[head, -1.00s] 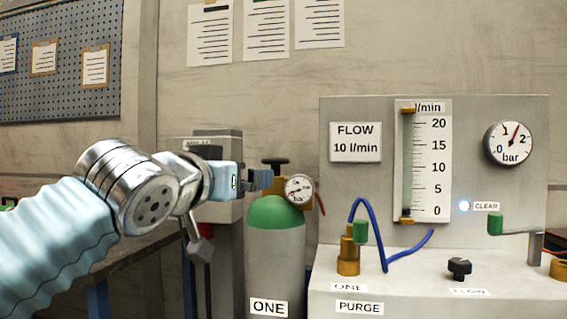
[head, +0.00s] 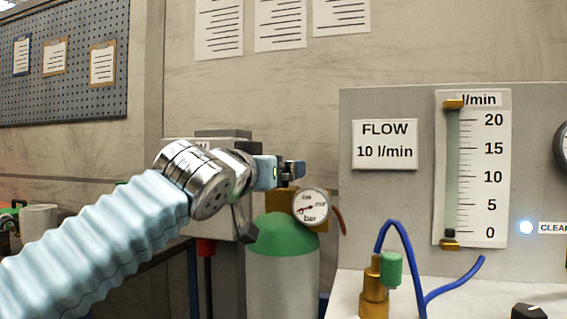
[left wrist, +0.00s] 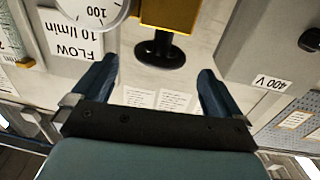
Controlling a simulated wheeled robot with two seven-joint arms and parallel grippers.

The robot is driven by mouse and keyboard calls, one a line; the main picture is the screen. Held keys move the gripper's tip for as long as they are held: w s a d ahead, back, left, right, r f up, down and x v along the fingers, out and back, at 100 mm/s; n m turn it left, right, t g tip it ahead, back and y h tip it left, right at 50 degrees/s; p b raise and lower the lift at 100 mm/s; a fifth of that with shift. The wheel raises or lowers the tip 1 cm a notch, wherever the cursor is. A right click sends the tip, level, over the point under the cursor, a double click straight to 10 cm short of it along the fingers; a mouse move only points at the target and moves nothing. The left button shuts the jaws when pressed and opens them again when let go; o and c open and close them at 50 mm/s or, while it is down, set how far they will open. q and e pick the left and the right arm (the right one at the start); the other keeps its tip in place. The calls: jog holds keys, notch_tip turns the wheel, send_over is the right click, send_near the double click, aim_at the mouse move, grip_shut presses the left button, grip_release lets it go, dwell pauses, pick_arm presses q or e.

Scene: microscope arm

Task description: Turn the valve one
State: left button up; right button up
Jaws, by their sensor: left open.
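Cylinder one (head: 283,270) is grey with a green shoulder and stands left of the flow panel. Its brass valve body carries a round gauge (head: 310,207). Valve one's black handwheel (left wrist: 160,52) shows in the left wrist view, which looks upside down, below the brass block. My left gripper (head: 292,170) is open and at valve height. In the left wrist view its two blue fingers (left wrist: 158,72) stand on either side of the handwheel, with clear gaps and no visible contact. In the head view the gripper hides the handwheel. My right gripper is not in view.
The flow panel (head: 390,210) stands right of the cylinder, with a flow tube (head: 451,170) whose float sits near 0. A brass fitting (head: 374,290) with a green knob and blue hose stands before it. A grey box (head: 215,225) is behind my left arm.

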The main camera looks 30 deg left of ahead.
pick_arm(q)
jog(key=w, duration=0.4)
jog(key=w+a+p, duration=0.1)
jog(key=w, duration=0.1)
jog(key=shift+w, duration=0.1)
